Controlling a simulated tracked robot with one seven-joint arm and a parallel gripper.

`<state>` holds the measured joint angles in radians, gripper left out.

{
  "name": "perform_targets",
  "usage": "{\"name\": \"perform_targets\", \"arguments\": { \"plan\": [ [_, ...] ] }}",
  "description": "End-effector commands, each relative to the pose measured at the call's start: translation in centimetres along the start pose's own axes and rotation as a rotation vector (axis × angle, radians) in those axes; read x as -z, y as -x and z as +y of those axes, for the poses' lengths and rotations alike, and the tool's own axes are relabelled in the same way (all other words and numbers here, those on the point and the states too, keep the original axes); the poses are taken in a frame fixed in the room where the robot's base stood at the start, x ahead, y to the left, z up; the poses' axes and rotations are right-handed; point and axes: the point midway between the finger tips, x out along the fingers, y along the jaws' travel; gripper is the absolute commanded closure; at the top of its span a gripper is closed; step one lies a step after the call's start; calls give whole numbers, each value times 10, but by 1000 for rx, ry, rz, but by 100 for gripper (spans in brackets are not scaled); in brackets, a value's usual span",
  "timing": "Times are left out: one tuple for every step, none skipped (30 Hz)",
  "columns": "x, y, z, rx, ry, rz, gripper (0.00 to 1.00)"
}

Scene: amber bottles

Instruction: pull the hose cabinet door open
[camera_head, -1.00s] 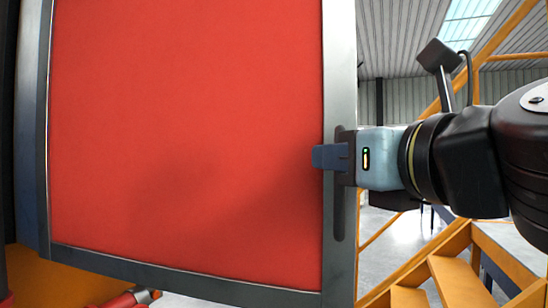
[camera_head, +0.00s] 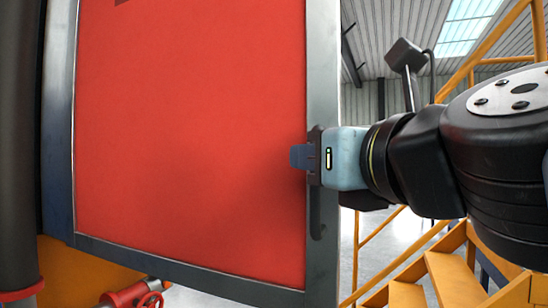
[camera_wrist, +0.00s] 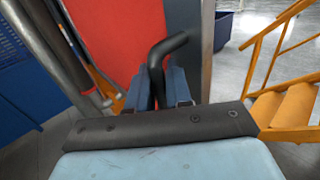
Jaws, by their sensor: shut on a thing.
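The hose cabinet door (camera_head: 190,130) is a red panel in a grey metal frame that fills much of the head view. Its dark vertical handle (camera_head: 317,205) sits on the right frame strip. My gripper (camera_head: 305,157) is shut on the handle, with its blue fingers at the handle's upper part. In the wrist view the dark bent handle (camera_wrist: 157,68) rises between the two blue fingers of my gripper (camera_wrist: 161,85), with the red door (camera_wrist: 120,35) behind it.
Yellow stairs with railings (camera_head: 425,285) stand at the lower right. A dark vertical pipe (camera_head: 18,150) is at the left edge. A red valve with a handwheel (camera_head: 140,295) shows below the door. A blue bin (camera_wrist: 222,30) stands beyond the door edge in the wrist view.

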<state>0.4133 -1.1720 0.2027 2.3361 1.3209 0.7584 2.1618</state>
Motion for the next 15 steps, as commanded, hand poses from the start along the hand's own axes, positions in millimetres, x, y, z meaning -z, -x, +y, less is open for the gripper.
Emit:
{"name": "perform_targets", "arguments": {
  "plan": [
    [-1, 1, -1, 1, 0, -2, 100],
    [-1, 1, -1, 1, 0, -2, 100],
    [-1, 1, 0, 1, 0, -2, 100],
    [-1, 1, 0, 1, 0, -3, 78],
    [-1, 1, 0, 1, 0, -3, 75],
    [-1, 1, 0, 0, 0, -2, 71],
    [-1, 1, 0, 0, 0, -2, 68],
    [-1, 1, 0, 0, 0, -2, 65],
    [-1, 1, 0, -1, 0, -2, 65],
    [-1, 0, 0, -1, 0, -2, 65],
    [0, 0, 0, -1, 0, -1, 65],
    [0, 0, 0, -1, 0, -1, 65],
    [0, 0, 0, -2, 0, -1, 65],
    [0, 0, 0, -2, 0, -1, 65],
    [0, 1, 1, -2, 0, -1, 65]
  ]
}}
